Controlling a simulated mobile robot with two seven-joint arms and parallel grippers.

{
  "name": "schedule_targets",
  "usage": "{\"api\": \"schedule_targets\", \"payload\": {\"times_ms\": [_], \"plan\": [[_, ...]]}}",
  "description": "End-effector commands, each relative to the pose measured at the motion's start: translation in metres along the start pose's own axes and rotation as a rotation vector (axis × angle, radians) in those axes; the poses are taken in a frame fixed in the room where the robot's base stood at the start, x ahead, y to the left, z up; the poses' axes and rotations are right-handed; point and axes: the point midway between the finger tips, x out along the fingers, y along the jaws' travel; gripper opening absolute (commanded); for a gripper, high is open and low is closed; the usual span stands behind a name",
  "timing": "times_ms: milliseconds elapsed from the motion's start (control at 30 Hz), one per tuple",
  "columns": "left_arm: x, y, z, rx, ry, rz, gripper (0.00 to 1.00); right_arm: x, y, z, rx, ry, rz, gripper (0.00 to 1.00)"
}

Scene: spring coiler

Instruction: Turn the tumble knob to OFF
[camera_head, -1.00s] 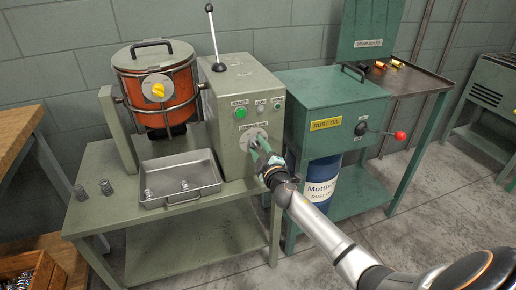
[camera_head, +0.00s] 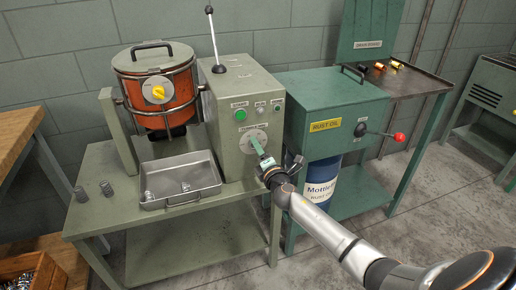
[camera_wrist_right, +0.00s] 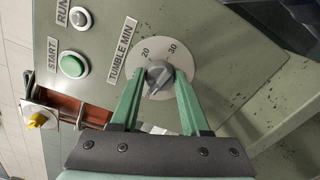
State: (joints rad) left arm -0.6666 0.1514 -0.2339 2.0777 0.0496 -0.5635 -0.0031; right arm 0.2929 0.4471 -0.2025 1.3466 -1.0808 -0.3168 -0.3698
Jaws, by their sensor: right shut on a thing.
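The tumble knob (camera_wrist_right: 158,74) is a small grey knob on a round pale dial plate (camera_wrist_right: 172,54) under a TUMBLE MIN label (camera_wrist_right: 122,48). The dial shows 20 and 30 in the right wrist view; no OFF mark can be read there. My right gripper (camera_wrist_right: 159,82) is shut on the knob, with one green finger on each side of it. In the head view the right gripper (camera_head: 263,157) reaches the front of the green-grey machine box (camera_head: 232,100) and hides the knob. My left gripper is not in view.
A green START button (camera_head: 240,115) sits above the dial. An orange drum (camera_head: 166,95) and a metal tray (camera_head: 180,200) are left of the box. The teal rust oil tank (camera_head: 335,105), with a red-tipped lever (camera_head: 398,136), stands close to the arm's right.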

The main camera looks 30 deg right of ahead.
Motion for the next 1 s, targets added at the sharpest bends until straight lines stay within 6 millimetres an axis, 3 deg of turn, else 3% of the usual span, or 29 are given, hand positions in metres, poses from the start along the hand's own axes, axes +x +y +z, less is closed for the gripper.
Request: {"api": "schedule_targets", "payload": {"times_ms": [400,900,933,1000], "plan": [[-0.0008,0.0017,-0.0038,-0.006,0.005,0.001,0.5,-0.0001,-0.0001,0.0002,-0.164,0.0,-0.001,0.0],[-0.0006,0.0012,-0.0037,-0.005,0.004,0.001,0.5,-0.0001,-0.0002,0.0,-0.18,0.0,-0.001,0.0],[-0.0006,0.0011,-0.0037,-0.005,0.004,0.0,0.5,-0.0001,-0.0002,0.0,-0.18,0.0,-0.001,0.48],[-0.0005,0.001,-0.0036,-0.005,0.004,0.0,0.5,-0.0001,-0.0002,0.0,-0.179,0.0,-0.001,0.56]]}}
